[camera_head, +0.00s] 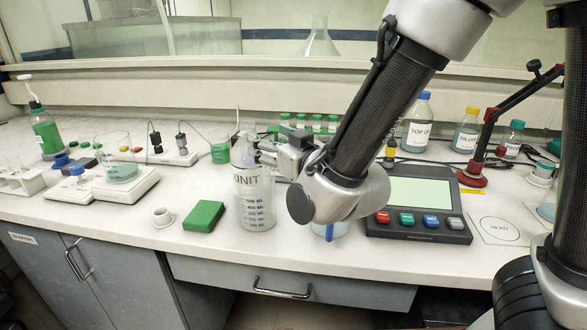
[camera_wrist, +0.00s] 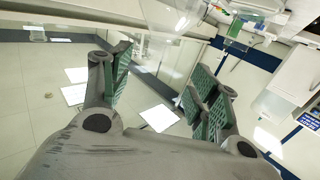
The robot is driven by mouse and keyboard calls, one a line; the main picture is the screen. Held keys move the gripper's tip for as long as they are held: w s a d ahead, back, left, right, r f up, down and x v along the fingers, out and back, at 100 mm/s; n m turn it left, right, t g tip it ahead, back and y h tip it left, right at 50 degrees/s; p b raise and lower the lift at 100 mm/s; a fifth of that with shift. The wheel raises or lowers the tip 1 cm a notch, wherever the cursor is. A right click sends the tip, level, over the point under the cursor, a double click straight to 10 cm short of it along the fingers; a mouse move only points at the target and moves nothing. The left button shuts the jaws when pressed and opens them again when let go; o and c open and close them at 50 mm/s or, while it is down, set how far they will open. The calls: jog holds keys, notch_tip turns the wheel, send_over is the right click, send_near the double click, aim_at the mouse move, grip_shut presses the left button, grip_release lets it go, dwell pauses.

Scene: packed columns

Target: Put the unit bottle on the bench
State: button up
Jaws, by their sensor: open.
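The unit bottle (camera_head: 255,200) is clear, with "UNIT" and dark graduation marks on its side. In the head view it stands upright on the white bench (camera_head: 130,225), near the front edge. My gripper (camera_head: 258,152) is at the height of the bottle's upper part and overlaps it in the picture; I cannot tell whether they touch. In the wrist view my gripper (camera_wrist: 160,78) has its green-padded fingers spread, with no bottle visible between them. Part of the bottle's top is hidden by the gripper.
A green block (camera_head: 204,216) and a small white cup (camera_head: 162,216) are left of the bottle. A device with coloured buttons (camera_head: 415,205) is to the right. A blue-tinted vessel (camera_head: 330,230) is partly behind my wrist. Green-capped vials (camera_head: 316,123) stand behind.

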aim_at(251, 128)
jog(key=shift+s+d+t, duration=0.1)
jog(key=shift+t, duration=0.2)
jog(key=x, duration=1.1)
jog(key=shift+w, duration=0.35)
grip_shut()
jog(key=shift+r, duration=0.1)
